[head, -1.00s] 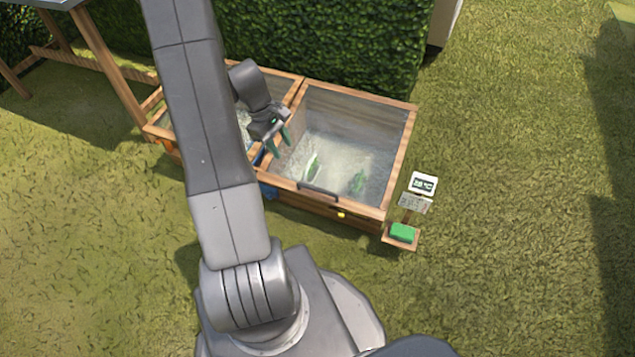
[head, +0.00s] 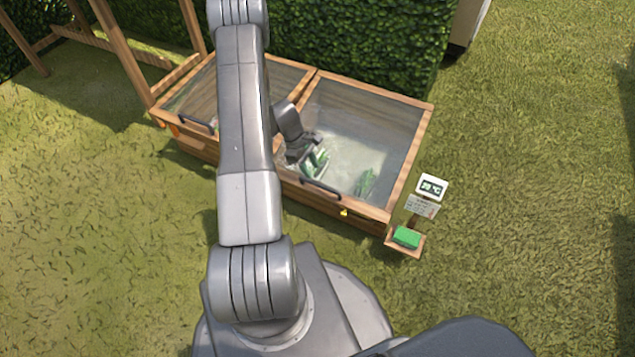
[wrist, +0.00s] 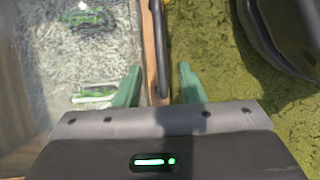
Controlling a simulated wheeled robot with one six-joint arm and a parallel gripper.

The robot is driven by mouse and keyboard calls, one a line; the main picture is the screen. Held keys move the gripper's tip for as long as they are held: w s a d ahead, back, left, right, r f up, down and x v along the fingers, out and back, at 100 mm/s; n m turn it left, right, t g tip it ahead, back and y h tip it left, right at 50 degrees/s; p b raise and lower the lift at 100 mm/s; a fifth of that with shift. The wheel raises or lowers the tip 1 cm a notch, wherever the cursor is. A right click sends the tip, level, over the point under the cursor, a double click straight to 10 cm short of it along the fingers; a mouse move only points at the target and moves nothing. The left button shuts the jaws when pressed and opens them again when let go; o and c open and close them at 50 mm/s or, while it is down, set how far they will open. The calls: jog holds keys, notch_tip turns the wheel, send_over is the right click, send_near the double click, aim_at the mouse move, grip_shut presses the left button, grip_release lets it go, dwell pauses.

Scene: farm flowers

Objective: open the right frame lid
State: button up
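The right frame lid (head: 368,112) is a glazed wooden lid, lying shut over the right half of the wooden cold frame. Its dark bar handle (head: 320,187) is on the front rail. My gripper (head: 316,163) is above the lid, just behind the left end of the handle in the head view. In the wrist view my gripper (wrist: 158,85) is open, its two green fingers apart. The handle (wrist: 161,45) and the lid's wooden front rail (wrist: 149,50) run between the finger lines. Nothing is held. Whether the fingers touch the handle cannot be told.
The left lid with its own handle (head: 198,124) is left of my arm. A small display (head: 432,187) and a green block on a tray (head: 405,238) stand right of the frame. A hedge (head: 390,45) is behind. Grass in front is clear.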

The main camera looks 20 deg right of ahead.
aim_at(319, 184)
jog(key=b+x, duration=0.1)
jog(key=x, duration=0.6)
jog(key=shift+b, duration=0.3)
grip_shut()
